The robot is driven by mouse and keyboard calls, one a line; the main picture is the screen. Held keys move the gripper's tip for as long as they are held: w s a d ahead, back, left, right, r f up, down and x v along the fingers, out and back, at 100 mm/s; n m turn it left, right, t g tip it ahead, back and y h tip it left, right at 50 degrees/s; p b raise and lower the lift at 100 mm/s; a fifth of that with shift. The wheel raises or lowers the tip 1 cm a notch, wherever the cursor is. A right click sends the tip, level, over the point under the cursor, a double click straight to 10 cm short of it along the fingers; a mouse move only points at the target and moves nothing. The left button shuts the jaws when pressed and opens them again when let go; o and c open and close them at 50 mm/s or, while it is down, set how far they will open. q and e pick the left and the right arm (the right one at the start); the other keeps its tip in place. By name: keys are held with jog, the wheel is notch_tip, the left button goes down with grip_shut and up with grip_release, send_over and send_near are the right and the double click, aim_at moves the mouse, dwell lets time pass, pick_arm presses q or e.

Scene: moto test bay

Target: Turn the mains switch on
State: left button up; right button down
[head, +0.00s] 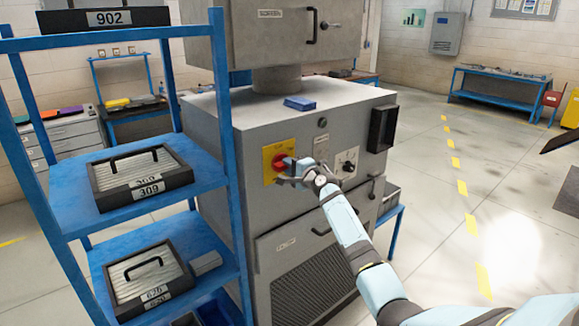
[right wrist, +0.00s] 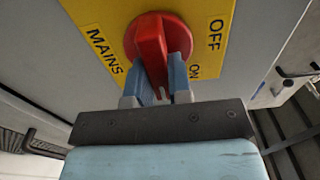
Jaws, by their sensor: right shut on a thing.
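The mains switch is a red rotary knob (head: 279,161) on a yellow plate (head: 268,153) on the grey machine's front. The right wrist view shows the knob (right wrist: 150,38) close up, with MAINS, OFF and ON printed on the plate (right wrist: 198,32). My right gripper (head: 285,170) is at the switch, its arm reaching in from the lower right. In the right wrist view its two blue fingers (right wrist: 164,72) are shut on the knob's raised red bar, one on each side. ON is just right of the right finger; OFF is higher up. My left gripper is not in view.
A dial (head: 347,162) and a black box (head: 382,128) sit right of the switch on the machine. A blue rack (head: 222,130) with several black cases stands close on the left. A blue block (head: 300,103) lies on top. Open floor (head: 430,200) lies right.

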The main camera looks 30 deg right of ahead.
jog(key=shift+f, duration=0.1)
jog(key=c, duration=1)
grip_release()
jog(key=shift+c, duration=0.2)
jog(key=shift+s, duration=0.15)
jog(key=s+d+b, duration=0.1)
jog(key=s, duration=1.2)
jog(key=shift+s, duration=0.3)
